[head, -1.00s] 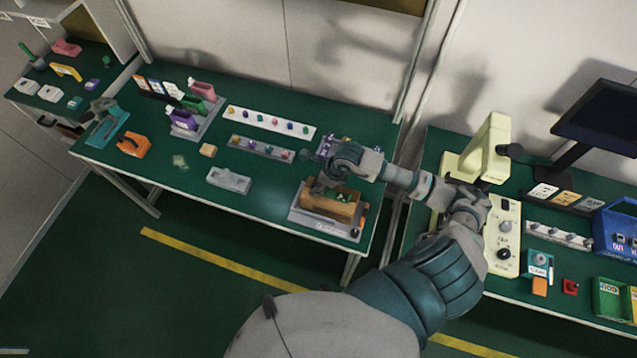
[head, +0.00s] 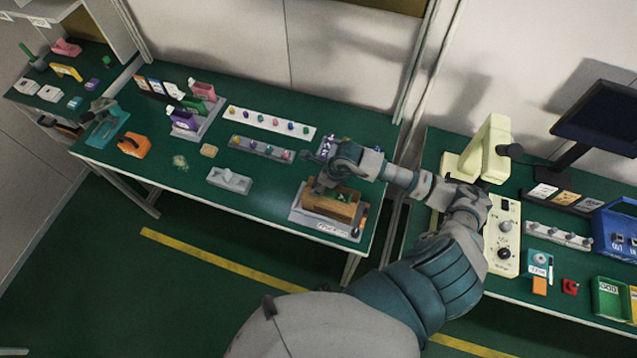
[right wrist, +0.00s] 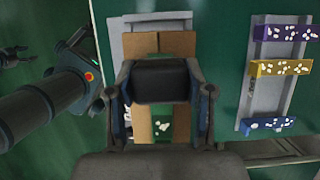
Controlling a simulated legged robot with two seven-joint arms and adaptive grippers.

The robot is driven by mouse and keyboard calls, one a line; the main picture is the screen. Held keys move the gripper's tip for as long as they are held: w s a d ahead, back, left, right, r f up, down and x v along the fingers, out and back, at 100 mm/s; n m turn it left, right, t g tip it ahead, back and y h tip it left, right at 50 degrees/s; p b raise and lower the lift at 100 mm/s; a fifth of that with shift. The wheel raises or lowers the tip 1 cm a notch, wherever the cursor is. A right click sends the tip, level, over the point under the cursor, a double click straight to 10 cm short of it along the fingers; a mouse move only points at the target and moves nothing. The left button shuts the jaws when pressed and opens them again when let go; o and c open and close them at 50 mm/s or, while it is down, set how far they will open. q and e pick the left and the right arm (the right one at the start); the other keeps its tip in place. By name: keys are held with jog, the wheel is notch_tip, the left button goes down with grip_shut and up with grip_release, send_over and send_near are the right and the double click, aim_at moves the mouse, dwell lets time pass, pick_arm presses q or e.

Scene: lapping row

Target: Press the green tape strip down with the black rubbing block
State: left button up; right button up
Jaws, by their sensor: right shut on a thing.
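My right gripper (right wrist: 160,88) is shut on the black rubbing block (right wrist: 160,78), with a finger at each side of it. The block is over the brown cardboard box (right wrist: 182,44); I cannot tell whether it touches. The green tape strip (right wrist: 163,128) runs along the middle of the box, partly hidden under the block. In the head view the right gripper (head: 324,184) is at the left part of the box (head: 328,207), and green (head: 343,197) shows on top. My left gripper (right wrist: 14,55) shows open and empty at the left edge of the wrist view.
The box sits on a grey tray (head: 312,224) near the table's front edge. A grey holder (head: 229,180) stands to its left. A rack with purple, yellow and blue (right wrist: 266,126) pieces lies beside the box in the wrist view.

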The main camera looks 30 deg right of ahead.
jog(key=shift+r+p, duration=1.75)
jog(key=shift+r, duration=1.6)
jog(key=shift+w+a, duration=0.1)
